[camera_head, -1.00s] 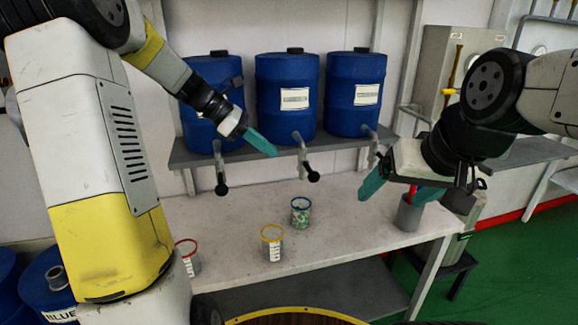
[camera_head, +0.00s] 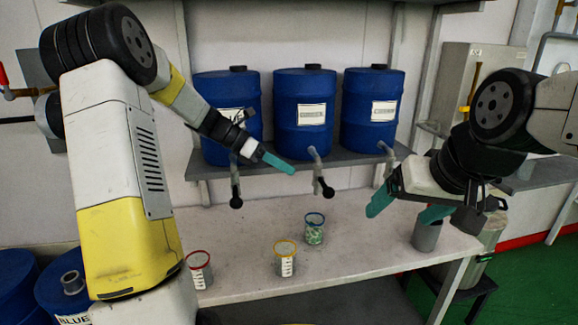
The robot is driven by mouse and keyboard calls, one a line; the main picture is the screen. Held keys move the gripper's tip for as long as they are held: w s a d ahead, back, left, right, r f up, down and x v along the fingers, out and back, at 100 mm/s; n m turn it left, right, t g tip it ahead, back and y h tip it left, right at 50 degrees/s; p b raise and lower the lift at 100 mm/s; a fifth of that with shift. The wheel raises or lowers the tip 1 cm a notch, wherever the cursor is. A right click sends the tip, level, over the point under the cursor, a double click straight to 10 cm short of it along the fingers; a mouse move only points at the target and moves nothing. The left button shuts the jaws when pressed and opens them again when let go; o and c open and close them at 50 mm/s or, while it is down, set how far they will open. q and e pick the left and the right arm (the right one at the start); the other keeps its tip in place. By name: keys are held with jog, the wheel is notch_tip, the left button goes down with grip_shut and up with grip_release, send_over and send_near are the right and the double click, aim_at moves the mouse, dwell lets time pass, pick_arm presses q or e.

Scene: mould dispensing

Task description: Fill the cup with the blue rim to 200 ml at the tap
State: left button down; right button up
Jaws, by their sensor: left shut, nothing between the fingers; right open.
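The cup with the blue rim (camera_head: 314,230) stands upright on the white table, with some greenish stuff visible in or on it. Three blue barrels stand on the shelf above: left (camera_head: 226,92), middle (camera_head: 303,112) and right (camera_head: 371,112). Taps with dark handles hang below them; the middle tap (camera_head: 322,178) is above the blue-rimmed cup and the left tap (camera_head: 235,188) is further left. My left gripper (camera_head: 281,164) is shut and empty in front of the middle barrel. My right gripper (camera_head: 404,208) is open and empty, right of the blue-rimmed cup and above the table.
A yellow-rimmed cup (camera_head: 285,258) and a red-rimmed cup (camera_head: 199,270) stand on the white table (camera_head: 350,255) to the left. A grey container (camera_head: 427,234) stands near its right end, below my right gripper. Blue drums (camera_head: 62,284) stand at the lower left.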

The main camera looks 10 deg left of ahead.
aim_at(325, 187)
pick_arm(q)
jog(key=x, duration=1)
jog(key=shift+f, duration=0.15)
jog(key=f, duration=0.1)
jog(key=f+m+t, duration=0.1)
jog(key=f, duration=0.1)
jog(key=shift+s+f+m+t+y, duration=0.25)
jog(key=shift+m+t+y, duration=0.15)
jog(key=shift+d+r, duration=0.1)
jog(key=shift+d, duration=0.1)
dwell(0.9)
